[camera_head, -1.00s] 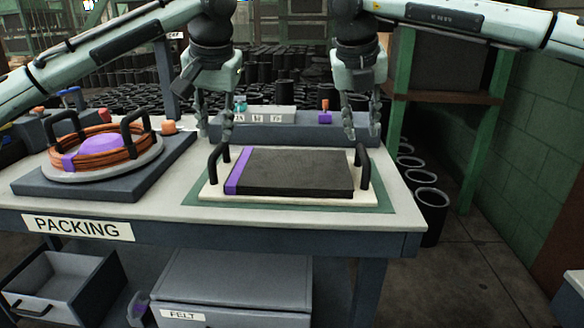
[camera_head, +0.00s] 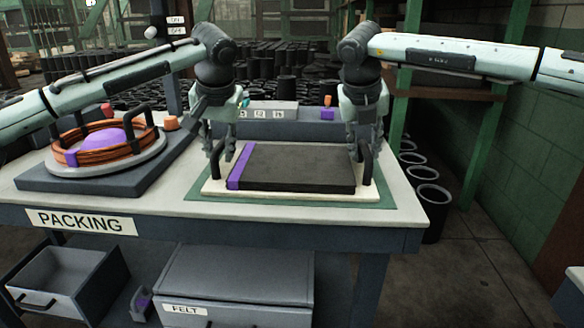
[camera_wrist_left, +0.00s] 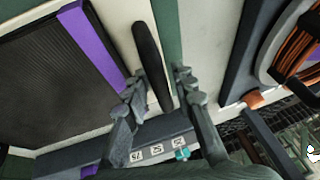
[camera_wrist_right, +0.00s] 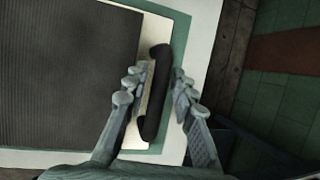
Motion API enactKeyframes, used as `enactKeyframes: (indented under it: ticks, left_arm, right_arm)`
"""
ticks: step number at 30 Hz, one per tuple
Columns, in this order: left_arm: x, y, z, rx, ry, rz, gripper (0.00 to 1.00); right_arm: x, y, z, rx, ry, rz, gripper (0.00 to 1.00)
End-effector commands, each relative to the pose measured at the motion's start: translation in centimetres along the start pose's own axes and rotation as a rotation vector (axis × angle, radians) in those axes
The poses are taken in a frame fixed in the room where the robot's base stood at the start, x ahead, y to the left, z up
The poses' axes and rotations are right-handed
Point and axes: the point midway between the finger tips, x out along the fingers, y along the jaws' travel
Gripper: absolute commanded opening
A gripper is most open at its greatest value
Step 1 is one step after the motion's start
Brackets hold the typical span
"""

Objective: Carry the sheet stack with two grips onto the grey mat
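The sheet stack (camera_head: 295,168), black with a purple strip at its left end, lies on a cream board with a black handle at each end. The board lies on a green mat (camera_head: 383,198). My left gripper (camera_head: 222,155) is open, its fingers on either side of the left handle (camera_wrist_left: 150,58), without visible contact. My right gripper (camera_head: 358,150) is open, its fingers on either side of the right handle (camera_wrist_right: 155,95), also without a clear grip. I cannot pick out a separate grey mat with certainty.
Left of the stack, a round tray with orange coils and a purple dome (camera_head: 103,139) stands on a dark grey slab (camera_head: 95,187). A grey block with labels (camera_head: 270,109) stands behind. Drawers (camera_head: 65,275) hang below the white table.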

Motion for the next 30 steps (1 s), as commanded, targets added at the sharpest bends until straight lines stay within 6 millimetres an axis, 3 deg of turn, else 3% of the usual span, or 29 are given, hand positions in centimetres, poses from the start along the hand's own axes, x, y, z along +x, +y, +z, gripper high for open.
enactKeyframes:
  ticks: [5, 11, 30]
  left_arm:
    - [0.0, -0.01, 0.0, 0.0, 0.0, 0.0, 0.26]
    - [-0.01, -0.01, 0.01, 0.0, 0.0, 0.0, 0.01]
    - [-0.32, -0.1, -0.19, -0.002, 0.004, 0.0, 0.0]
  right_arm:
    - [0.0, 0.02, -0.01, -0.001, 0.0, 0.0, 0.26]
    - [-0.02, 0.02, -0.01, -0.001, 0.0, 0.0, 0.01]
    - [-0.31, -0.05, 0.17, 0.001, -0.003, 0.0, 0.0]
